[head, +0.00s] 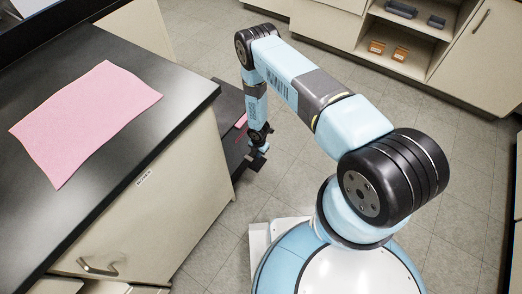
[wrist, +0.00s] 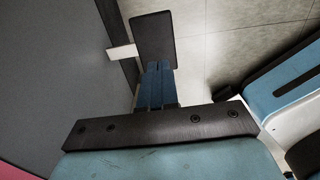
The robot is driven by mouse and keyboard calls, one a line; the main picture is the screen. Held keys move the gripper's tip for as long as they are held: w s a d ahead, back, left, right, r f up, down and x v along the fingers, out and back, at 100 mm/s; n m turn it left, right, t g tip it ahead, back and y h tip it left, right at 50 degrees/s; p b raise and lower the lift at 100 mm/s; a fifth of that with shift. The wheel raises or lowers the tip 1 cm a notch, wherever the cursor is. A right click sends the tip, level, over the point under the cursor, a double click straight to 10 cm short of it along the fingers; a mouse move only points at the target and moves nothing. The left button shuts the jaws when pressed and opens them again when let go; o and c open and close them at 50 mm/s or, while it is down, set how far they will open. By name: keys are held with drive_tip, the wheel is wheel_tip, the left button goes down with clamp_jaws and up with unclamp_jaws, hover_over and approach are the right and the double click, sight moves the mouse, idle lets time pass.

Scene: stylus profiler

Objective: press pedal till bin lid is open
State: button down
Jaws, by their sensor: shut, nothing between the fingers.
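The bin (head: 230,115) is dark and low, on the floor beside the counter, partly hidden by the counter edge. Its grey lid (wrist: 65,60) fills the left of the wrist view and looks flat and closed. The pedal is a dark plate (wrist: 153,32) on a pale arm (wrist: 121,52) coming from the bin's side; in the head view it seems to be the dark plate (head: 255,163) beside the bin. My gripper (wrist: 158,66) is shut and empty, pointing down. Its blue fingers overlap the pedal's near end in the wrist view; I cannot tell whether they touch it.
A pink sheet (head: 85,115) lies on the dark countertop (head: 140,80) at left. A pink patch (head: 241,121) shows on the bin. Cabinets with open shelves (head: 405,45) stand at the back right. Tiled floor (head: 285,175) is clear around the pedal.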

sight(259, 163)
wheel_tip(259, 163, down, 8)
drive_tip(key=shift+r, duration=0.25)
drive_tip(key=shift+a, duration=0.1)
idle(0.4)
